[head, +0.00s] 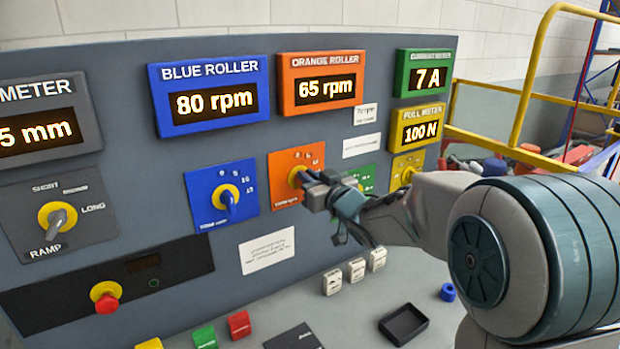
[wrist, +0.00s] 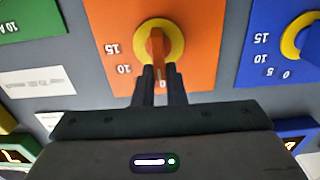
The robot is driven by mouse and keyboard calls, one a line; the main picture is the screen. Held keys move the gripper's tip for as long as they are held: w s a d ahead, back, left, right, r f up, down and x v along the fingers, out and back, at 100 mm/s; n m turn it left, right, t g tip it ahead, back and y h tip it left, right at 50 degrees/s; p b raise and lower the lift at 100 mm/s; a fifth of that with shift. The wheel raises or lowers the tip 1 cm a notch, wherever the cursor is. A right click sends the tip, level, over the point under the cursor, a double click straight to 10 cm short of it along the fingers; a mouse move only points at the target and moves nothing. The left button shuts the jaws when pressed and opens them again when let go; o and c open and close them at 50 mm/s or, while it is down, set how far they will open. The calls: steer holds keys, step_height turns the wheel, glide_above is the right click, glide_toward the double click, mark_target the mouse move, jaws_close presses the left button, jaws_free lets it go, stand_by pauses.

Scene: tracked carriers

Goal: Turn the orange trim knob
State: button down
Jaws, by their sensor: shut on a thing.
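The orange trim knob (wrist: 158,42) has a yellow ring and an orange-brown grip on an orange plate (wrist: 195,75) with a printed scale. My gripper (wrist: 159,75) is shut on the knob's grip, its two dark fingers on either side of it. In the head view my gripper (head: 306,182) reaches the orange plate (head: 285,166) from the right and hides most of the knob. The orange roller display (head: 322,83) above reads 65 rpm.
The blue knob (head: 228,198) is left of the orange plate, with its display (head: 208,95) reading 80 rpm. A yellow knob (head: 406,172) is to the right. A red button (head: 106,298) is lower left. A black tray (head: 404,325) sits on the desk below.

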steer(key=shift+w+d+f+m+p, duration=0.3)
steer(key=shift+m+p, duration=1.15)
steer(key=shift+m, duration=1.5)
steer(key=shift+w+d+f+m+p, duration=0.1)
steer(key=shift+d+f+m+p, duration=0.2)
steer(key=shift+m+p, duration=1.95)
steer(key=shift+w+d+f+m+p, duration=0.2)
steer(key=shift+f+m+p, duration=0.35)
steer(key=shift+m, duration=3.15)
steer(key=shift+r, duration=0.1)
steer(key=c, duration=1.5)
jaws_free()
steer(key=shift+s, duration=0.1)
